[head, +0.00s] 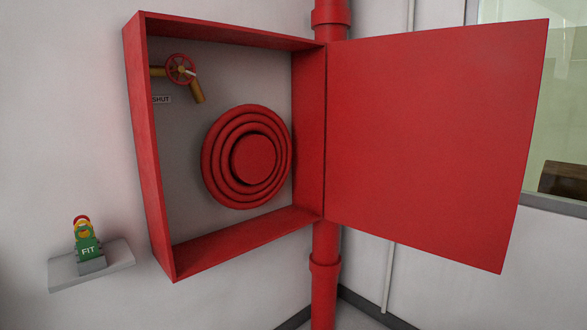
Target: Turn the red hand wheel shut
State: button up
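A small red hand wheel (181,69) with spokes sits on a brass-coloured valve pipe (197,91) in the upper left of an open red wall cabinet (150,150). A light handle or spoke end shows at the wheel's right side. A small label reading "SHUT" (161,99) is on the back wall just below the wheel. How far the wheel is turned cannot be told. My gripper is not in view.
The cabinet door (430,140) stands wide open to the right. A coiled red hose (215,170) fills the cabinet's middle. A red vertical pipe (325,280) runs behind. A green "FIT" holder (89,249) stands on a small wall shelf (120,257) at lower left.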

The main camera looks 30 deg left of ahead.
aim_at(179, 70)
jog(key=u, duration=1.4)
